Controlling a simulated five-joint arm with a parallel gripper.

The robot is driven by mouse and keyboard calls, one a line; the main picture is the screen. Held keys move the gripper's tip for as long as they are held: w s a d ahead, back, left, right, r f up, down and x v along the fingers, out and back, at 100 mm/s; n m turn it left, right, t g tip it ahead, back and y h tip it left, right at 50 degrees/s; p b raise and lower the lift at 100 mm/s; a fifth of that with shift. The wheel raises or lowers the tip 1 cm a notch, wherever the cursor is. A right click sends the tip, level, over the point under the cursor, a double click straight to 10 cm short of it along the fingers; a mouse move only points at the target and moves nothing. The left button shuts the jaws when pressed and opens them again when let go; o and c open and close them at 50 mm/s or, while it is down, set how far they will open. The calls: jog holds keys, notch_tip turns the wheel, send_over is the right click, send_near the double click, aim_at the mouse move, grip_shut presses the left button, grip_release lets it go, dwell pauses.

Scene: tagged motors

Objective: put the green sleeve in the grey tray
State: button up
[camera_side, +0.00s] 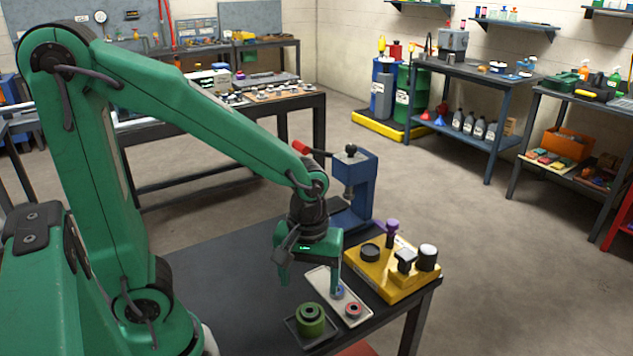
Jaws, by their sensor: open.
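The green sleeve (311,316), a short olive-green cylinder with a dark hole in its top, stands upright at the front of the dark bench. It appears to rest inside the small dark grey tray (291,329), whose low rim shows around its base. My gripper (309,279) is open and empty, pointing down above and behind the sleeve, apart from it. Its right finger is in front of part of a pale plate.
The pale plate (322,281) holds a blue piece (339,291) and a red ring (353,310). Right of it, a yellow block (373,272) carries dark parts and a purple-topped one. A blue press (352,185) stands behind. The bench's left side is clear.

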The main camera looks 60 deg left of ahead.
jog(key=shift+r, duration=0.55)
jog(key=s+a+r+m+t, duration=0.2)
jog(key=r+m, duration=0.2)
jog(key=r, duration=0.1)
jog(key=s+a+r+m+t, duration=0.2)
jog(key=a+r+m+t, duration=0.1)
jog(key=r+m, duration=0.2)
jog(key=shift+r+t, duration=0.3)
jog(key=shift+r, duration=0.25)
jog(key=shift+a, duration=0.1)
dwell(1.0)
